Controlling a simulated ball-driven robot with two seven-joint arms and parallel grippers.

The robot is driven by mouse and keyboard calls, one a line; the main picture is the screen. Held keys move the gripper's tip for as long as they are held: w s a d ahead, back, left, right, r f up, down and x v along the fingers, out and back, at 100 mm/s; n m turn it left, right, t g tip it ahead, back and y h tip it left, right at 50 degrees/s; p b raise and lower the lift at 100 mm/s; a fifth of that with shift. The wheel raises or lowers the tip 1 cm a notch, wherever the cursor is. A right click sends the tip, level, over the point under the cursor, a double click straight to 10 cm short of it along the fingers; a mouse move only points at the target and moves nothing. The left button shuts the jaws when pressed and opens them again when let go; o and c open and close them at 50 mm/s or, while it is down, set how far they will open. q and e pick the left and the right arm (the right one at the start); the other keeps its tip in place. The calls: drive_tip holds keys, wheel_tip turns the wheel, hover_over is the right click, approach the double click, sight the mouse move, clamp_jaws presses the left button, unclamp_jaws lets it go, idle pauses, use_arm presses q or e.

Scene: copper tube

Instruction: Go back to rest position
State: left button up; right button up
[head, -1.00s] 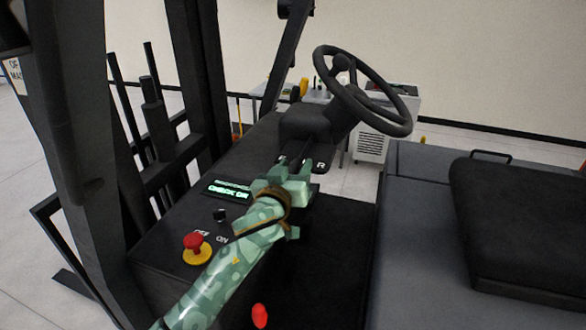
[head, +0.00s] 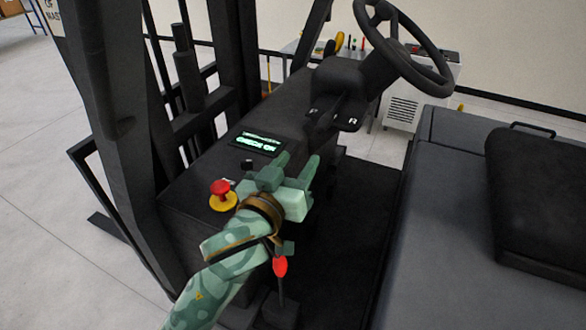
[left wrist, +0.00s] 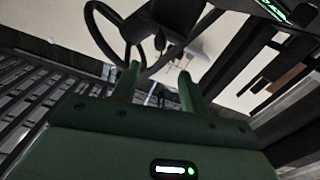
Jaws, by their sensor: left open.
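My left gripper (head: 297,166) is in the middle of the head view, over the forklift's dark console. It is open and empty, its two green fingers apart and pointing up and away. In the left wrist view the gripper's fingers (left wrist: 157,85) also stand apart with nothing between them. The gripper is beside the lit green display (head: 257,143) and below the direction selector marked with an R (head: 335,117). My right gripper is not in view.
The console carries a red emergency button (head: 221,188) on a yellow base. A red-knobbed lever (head: 280,267) stands just below my gripper. The steering wheel (head: 437,84) is above right, the black seat (head: 540,195) at right. Dark mast bars rise at left.

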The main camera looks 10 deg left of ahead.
use_arm(q)
drive_tip(key=shift+s+a, duration=0.1)
drive_tip(key=shift+s, duration=0.35)
